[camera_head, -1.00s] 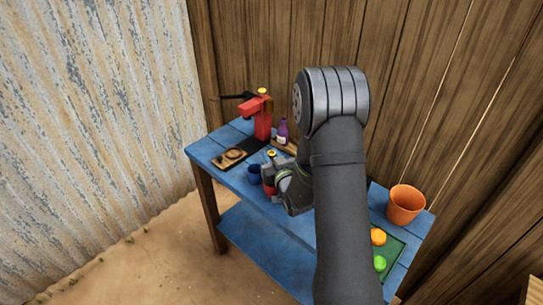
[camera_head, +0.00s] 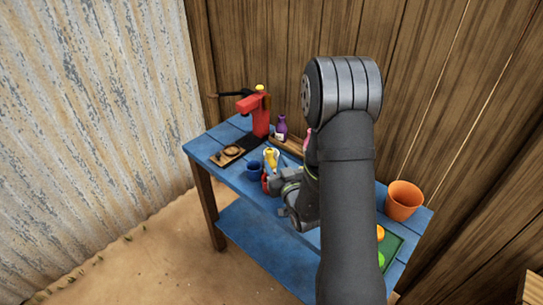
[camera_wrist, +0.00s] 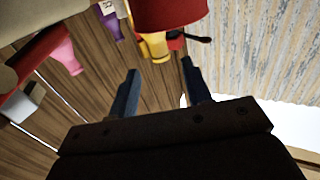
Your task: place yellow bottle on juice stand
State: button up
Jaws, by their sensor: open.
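The yellow bottle (camera_head: 271,158) stands on the blue table, in front of the wooden stand; its lower part is partly hidden. In the wrist view a yellow bottle neck (camera_wrist: 153,45) shows beyond a red object (camera_wrist: 170,12). My gripper (camera_head: 274,182) is low over the table, just in front of the yellow bottle and beside the red object. In the wrist view its two fingers (camera_wrist: 162,88) are apart with nothing between them. The wooden stand (camera_head: 292,149), likely the juice stand, is behind, with a purple bottle (camera_head: 281,127) and a partly hidden pink bottle (camera_head: 308,139).
A blue cup (camera_head: 254,171) stands close left of the yellow bottle. A red press (camera_head: 256,115) and small wooden tray (camera_head: 222,158) are at the left. An orange bucket (camera_head: 403,200) and green tray (camera_head: 397,246) are at the right. A plank wall closes the back.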

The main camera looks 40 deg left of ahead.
aim_at(270, 151)
jog(key=v, duration=0.5)
jog(key=shift+d, duration=0.2)
jog(key=x, duration=1.2)
jog(key=shift+a+f, duration=0.2)
jog(key=shift+f, duration=0.05)
notch_tip(270, 151, up, 3)
jog(key=shift+s+d+f, duration=0.1)
jog(key=shift+d+f, duration=0.05)
jog(key=shift+f, duration=0.05)
jog(key=shift+r, duration=0.65)
